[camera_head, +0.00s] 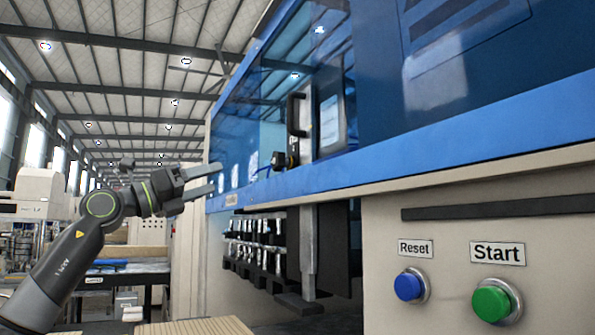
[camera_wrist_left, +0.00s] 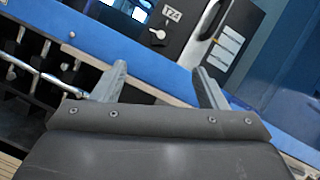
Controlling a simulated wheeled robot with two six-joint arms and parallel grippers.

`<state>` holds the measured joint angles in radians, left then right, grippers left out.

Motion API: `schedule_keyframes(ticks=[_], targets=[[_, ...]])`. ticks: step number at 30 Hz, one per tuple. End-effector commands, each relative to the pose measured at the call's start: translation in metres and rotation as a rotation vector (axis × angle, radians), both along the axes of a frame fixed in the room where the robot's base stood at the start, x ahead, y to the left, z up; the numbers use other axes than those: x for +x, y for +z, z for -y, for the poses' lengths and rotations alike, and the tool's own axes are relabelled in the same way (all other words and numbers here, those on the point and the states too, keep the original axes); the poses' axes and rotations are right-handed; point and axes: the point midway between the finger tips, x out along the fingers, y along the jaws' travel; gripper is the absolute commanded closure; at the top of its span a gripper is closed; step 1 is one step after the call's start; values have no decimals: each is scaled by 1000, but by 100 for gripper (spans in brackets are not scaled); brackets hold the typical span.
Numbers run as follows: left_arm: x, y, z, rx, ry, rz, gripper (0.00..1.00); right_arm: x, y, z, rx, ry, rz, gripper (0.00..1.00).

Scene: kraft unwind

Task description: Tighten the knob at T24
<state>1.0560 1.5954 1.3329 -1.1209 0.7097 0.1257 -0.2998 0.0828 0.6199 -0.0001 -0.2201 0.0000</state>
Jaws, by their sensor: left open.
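The T24 label (camera_wrist_left: 172,13) is on a dark panel in the left wrist view. Just below it is a small light knob or latch (camera_wrist_left: 157,34), too small to make out its exact form. In the head view a dark knob (camera_head: 280,160) sits at the lower edge of the blue window, left of the black handle. My left gripper (camera_head: 214,177) is open and empty, to the left of that knob and apart from it. In the left wrist view its two fingers (camera_wrist_left: 160,72) point up toward the panel, with the knob beyond and between them. My right gripper is not in view.
A blue rail (camera_head: 400,150) runs along the machine front. Below it is an open bay with several metal-tipped fittings (camera_head: 255,240). A blue Reset button (camera_head: 408,287) and a green Start button (camera_head: 492,302) are at right. A black handle (camera_wrist_left: 211,20) stands beside the label.

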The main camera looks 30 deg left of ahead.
Motion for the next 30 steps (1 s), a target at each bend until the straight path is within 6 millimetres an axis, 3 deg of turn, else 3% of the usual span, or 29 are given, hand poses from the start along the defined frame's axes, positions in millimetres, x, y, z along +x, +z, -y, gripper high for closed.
schedule_keyframes(ticks=[5,11,30], targets=[[-6,2,-1,69,42,26,33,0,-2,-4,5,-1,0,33],[8,12,4,69,39,27,33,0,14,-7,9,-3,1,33],[95,49,36,65,35,27,33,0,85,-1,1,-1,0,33]])
